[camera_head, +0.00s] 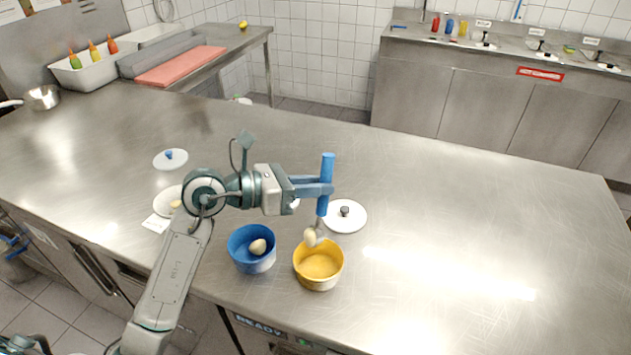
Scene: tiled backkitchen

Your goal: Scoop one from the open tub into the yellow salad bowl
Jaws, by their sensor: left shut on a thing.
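My left gripper (325,188) is shut on the upright blue handle of a scoop (327,165), above the steel counter. The scoop's lower end hangs over the back rim of the yellow bowl (318,280). A pale, egg-like ball (310,237) is at that end, at the bowl's back edge; I cannot tell whether it touches the rim. The bowl's visible inside looks empty. The open blue tub (250,262) stands just left of the bowl, with a pale ball (258,247) inside. My right gripper is not in view.
A white lid with a dark knob (345,217) lies behind the bowl. A white lid with a blue knob (170,159) lies at the left. A white plate (166,203) is partly hidden by my arm. The counter's right side is clear.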

